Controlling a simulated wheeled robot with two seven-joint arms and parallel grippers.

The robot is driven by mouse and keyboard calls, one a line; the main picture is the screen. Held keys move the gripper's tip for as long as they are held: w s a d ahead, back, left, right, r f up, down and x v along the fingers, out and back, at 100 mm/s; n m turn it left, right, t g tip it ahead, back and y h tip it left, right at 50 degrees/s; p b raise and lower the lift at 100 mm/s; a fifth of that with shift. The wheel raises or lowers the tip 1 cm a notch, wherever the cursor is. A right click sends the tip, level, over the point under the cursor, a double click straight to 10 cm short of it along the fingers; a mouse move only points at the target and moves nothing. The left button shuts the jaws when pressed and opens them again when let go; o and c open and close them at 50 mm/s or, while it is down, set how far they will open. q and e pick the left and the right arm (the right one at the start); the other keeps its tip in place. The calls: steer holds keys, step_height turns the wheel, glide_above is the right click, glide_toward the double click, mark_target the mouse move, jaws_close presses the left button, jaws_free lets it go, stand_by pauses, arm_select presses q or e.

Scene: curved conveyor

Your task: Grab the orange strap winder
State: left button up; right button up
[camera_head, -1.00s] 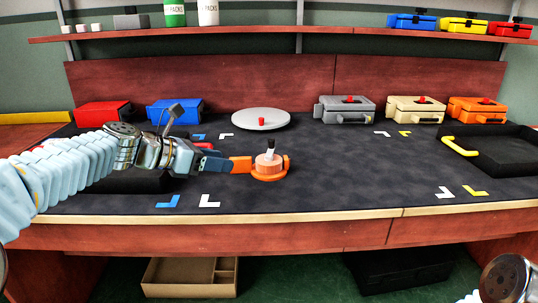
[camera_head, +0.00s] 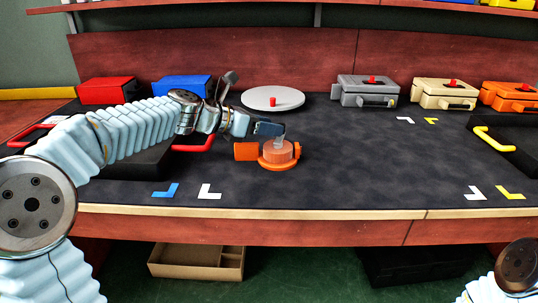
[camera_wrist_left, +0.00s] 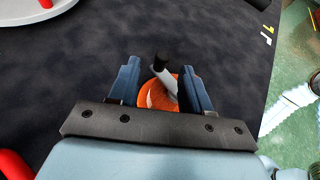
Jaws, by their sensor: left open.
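The orange strap winder (camera_head: 279,160) sits on the dark mat, with a pale orange drum on top and an orange block on its left side. My left gripper (camera_head: 270,131) is just above and behind it, fingers pointing down towards it. In the left wrist view, the open fingers (camera_wrist_left: 160,70) stand either side of the winder (camera_wrist_left: 155,97) and its white crank with a black knob (camera_wrist_left: 162,64). I cannot tell whether the fingers touch it. The crank's knob is mostly hidden in the head view. My right gripper is out of view.
A round grey turntable (camera_head: 273,98) with a red knob stands behind the winder. Grey (camera_head: 366,92), beige (camera_head: 444,94) and orange (camera_head: 510,97) boxes line the back right. A black tray (camera_head: 500,140) is at right. The mat right of the winder is clear.

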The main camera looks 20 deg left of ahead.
arm_select(q)
steer(key=x, duration=0.4)
steer(key=shift+w+d+r, duration=0.15)
steer(key=shift+w+d, duration=0.05)
steer(key=shift+d, duration=0.05)
jaws_close()
